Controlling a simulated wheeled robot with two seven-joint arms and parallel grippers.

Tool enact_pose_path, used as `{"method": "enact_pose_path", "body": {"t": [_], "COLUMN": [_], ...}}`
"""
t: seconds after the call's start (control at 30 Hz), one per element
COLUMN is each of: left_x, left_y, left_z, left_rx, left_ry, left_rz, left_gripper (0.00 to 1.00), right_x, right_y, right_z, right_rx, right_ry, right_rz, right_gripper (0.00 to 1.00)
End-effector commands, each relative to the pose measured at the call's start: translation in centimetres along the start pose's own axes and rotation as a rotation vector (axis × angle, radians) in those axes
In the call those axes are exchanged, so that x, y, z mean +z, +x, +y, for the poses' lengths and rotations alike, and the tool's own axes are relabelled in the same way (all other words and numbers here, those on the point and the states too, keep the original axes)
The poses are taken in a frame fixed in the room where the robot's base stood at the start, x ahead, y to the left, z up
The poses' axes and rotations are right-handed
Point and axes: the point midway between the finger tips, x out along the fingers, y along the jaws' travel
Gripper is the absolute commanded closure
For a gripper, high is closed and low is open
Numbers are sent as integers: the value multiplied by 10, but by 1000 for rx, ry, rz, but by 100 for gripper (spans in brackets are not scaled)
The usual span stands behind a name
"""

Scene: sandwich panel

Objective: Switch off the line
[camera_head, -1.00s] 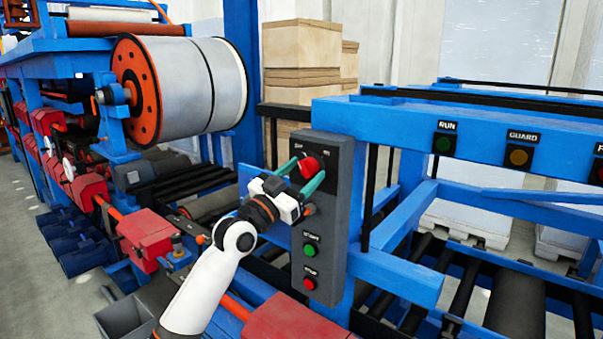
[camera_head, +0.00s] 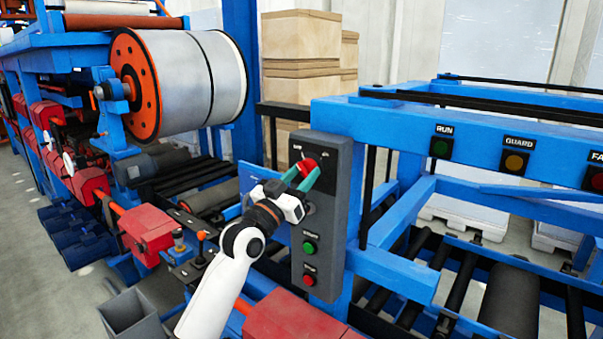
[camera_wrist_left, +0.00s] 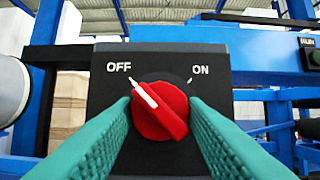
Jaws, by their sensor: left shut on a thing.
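The grey control panel (camera_head: 333,215) stands upright on the blue machine frame. Near its top is a red rotary knob (camera_head: 308,167); in the left wrist view the red knob (camera_wrist_left: 160,110) sits on a black plate marked OFF on the left and ON on the right. Its white pointer line points up and left, towards OFF. My left gripper (camera_head: 305,176) has its green fingers at both sides of the knob and is shut on it; the fingers also show in the left wrist view (camera_wrist_left: 160,135). My right gripper is not in view.
Below the knob are a green start button (camera_head: 309,248) and a red stop button (camera_head: 309,280). A blue rail (camera_head: 470,130) with RUN and GUARD lamps is at the right. A large roll (camera_head: 195,83) and red units stand at the left.

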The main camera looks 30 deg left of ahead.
Motion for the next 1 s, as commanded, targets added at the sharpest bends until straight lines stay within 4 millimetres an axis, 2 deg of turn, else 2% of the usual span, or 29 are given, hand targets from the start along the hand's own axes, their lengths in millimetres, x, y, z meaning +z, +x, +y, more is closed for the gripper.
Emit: {"method": "enact_pose_path", "body": {"t": [0.03,0.07,0.2,0.47,0.57,0.67,1.0], "left_x": [0,0,0,0,-2,-4,-6], "left_y": [0,0,0,-1,-7,-21,-93], "left_z": [0,0,0,0,0,0,0], "left_rx": [-1,-1,-1,-1,-1,-1,-1], "left_ry": [-2,-2,-1,0,1,3,2], "left_rz": [0,0,0,0,0,0,2], "left_gripper": [84,60,40,40,40,40,40], "right_x": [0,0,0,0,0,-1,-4], "right_y": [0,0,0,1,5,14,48], "right_z": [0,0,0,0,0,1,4], "right_rx": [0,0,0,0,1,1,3], "right_ry": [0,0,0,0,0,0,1], "right_rz": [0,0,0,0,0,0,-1], "right_gripper": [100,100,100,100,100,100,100]}}
